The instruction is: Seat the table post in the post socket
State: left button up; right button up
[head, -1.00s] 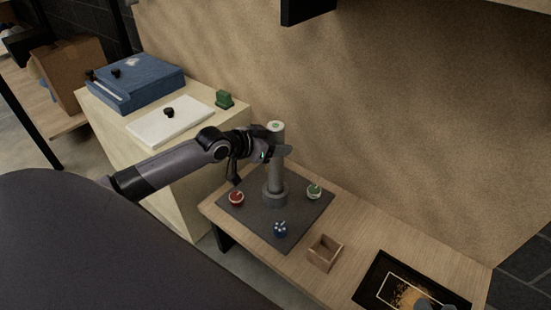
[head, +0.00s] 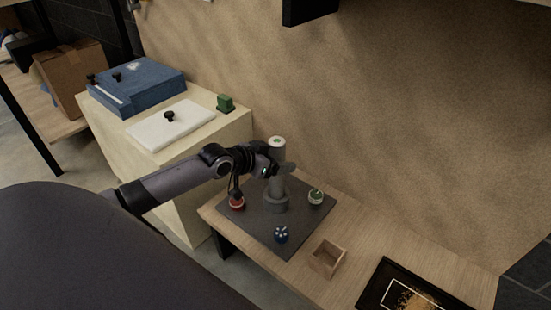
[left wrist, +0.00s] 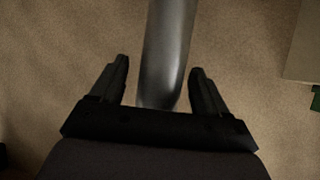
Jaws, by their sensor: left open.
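The table post (head: 278,158) is a grey cylinder with a pale top and a green spot. It stands upright with its lower end in the round grey post socket (head: 276,204) on the dark mat. How deep it sits is hidden inside the collar. My left gripper (head: 276,171) is open at the post's upper half, coming from the left. In the left wrist view the post (left wrist: 167,50) runs between the two spread fingers (left wrist: 160,78). A gap shows beside the left finger; the right finger is closer to the post. My right gripper is out of view.
An open wooden box (head: 328,258) and a black tray (head: 372,291) are to the right. The wall rises close behind.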

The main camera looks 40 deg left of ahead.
pick_arm(q)
jog(key=shift+r, duration=0.2)
jog(key=p+v, duration=0.5)
jog(key=v, duration=0.7)
jog(key=shift+p, duration=0.35)
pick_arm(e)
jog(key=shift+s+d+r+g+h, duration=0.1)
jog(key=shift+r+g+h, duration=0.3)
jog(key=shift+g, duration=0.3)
pick_arm(q)
jog(key=s+d+h, duration=0.1)
jog(key=s+d, duration=0.3)
jog(key=d, duration=0.4)
jog(key=s+d+h, duration=0.1)
jog(key=s+d, duration=0.2)
jog(key=d, duration=0.6)
jog(key=s+d, duration=0.4)
jog(key=d, duration=0.5)
jog(key=shift+s+d+r+h, duration=0.15)
jog(key=shift+s+r+h, duration=0.15)
jog(key=shift+h, duration=0.1)
